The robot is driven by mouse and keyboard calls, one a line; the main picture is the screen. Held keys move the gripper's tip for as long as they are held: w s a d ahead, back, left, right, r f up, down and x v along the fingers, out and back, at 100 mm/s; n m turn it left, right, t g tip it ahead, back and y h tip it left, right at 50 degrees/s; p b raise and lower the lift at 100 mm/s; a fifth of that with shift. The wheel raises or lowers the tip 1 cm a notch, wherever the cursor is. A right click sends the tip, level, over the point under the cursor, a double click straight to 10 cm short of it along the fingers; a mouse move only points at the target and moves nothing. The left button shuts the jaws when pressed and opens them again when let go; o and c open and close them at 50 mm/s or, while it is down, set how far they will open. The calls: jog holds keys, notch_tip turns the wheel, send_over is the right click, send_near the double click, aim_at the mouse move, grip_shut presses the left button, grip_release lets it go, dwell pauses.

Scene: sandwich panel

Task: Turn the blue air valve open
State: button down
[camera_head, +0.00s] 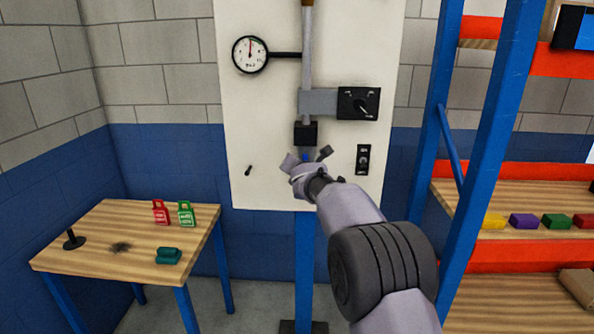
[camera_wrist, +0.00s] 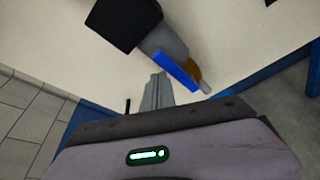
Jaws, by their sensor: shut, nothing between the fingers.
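The blue valve handle (camera_wrist: 176,70) shows in the wrist view as a flat bar beside a grey pipe (camera_wrist: 167,42) and a brass fitting (camera_wrist: 194,70). It lies roughly along the pipe's line. In the head view only a speck of the blue handle (camera_head: 305,157) shows; my gripper and wrist hide the rest. My gripper (camera_wrist: 157,82) is shut and empty. Its fingertips are just to the left of the blue handle in the wrist view; I cannot tell whether they touch it.
The white panel (camera_head: 255,130) carries a gauge (camera_head: 250,54), a black rotary switch box (camera_head: 358,104), a black block (camera_head: 305,134) on the pipe and a small switch (camera_head: 363,159). A wooden table (camera_head: 95,225) stands left with tags. A blue-framed shelf (camera_head: 490,120) stands right.

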jog(key=shift+d+r, duration=0.2)
jog(key=shift+d, duration=0.3)
dwell(0.5)
